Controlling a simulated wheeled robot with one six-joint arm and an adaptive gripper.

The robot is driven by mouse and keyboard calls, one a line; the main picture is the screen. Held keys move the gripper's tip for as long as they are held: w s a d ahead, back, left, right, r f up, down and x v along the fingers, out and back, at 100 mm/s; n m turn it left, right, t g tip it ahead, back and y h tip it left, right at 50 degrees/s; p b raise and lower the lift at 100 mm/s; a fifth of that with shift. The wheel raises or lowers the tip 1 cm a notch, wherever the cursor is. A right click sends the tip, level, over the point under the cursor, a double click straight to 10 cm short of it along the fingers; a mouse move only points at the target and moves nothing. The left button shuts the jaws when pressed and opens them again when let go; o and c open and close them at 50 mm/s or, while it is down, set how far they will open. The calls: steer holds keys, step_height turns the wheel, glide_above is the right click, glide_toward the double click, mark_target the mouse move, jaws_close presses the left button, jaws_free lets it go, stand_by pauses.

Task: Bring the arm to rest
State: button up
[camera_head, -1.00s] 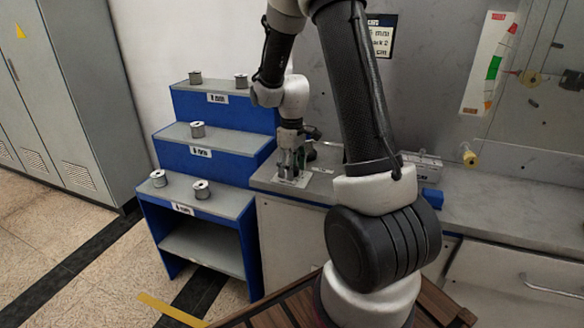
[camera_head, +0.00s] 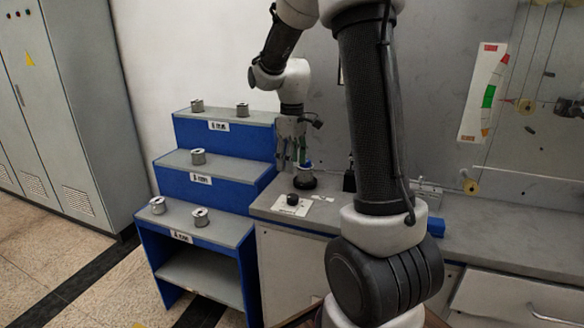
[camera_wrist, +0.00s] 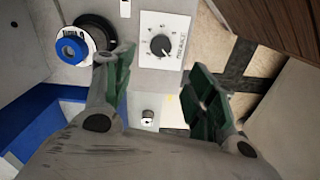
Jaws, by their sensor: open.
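My gripper (camera_head: 291,153) hangs above the left end of the grey bench (camera_head: 262,207), fingers pointing down. In the wrist view my gripper (camera_wrist: 165,95) has its two green-padded fingers spread apart with nothing between them. Below it on the bench is a white plate with a black knob (camera_head: 292,200); the knob also shows in the wrist view (camera_wrist: 160,46), with a dial scale around it. A dark round-based item with a blue ring (camera_head: 305,178) stands just behind the knob. The blue ring shows in the wrist view (camera_wrist: 72,49), left of the fingers.
A blue stepped rack (camera_head: 212,181) with grey shelves holds several metal spools (camera_head: 199,156), left of the bench. Grey cabinets (camera_head: 70,110) stand at far left. A blue block (camera_head: 435,227) lies on the bench behind my arm. The bench's right part is largely clear.

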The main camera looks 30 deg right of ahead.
steer(key=shift+m, duration=0.3)
steer(key=s+a+r+m+t, duration=0.2)
steer(key=s+r, duration=0.3)
steer(key=s, duration=0.7)
steer(key=s+a+r+m+t, duration=0.2)
steer(key=s+r, duration=0.3)
steer(key=s, duration=0.7)
steer(key=shift+a+r+m, duration=0.15)
steer(key=shift+a+m, duration=0.35)
steer(key=shift+a, duration=0.15)
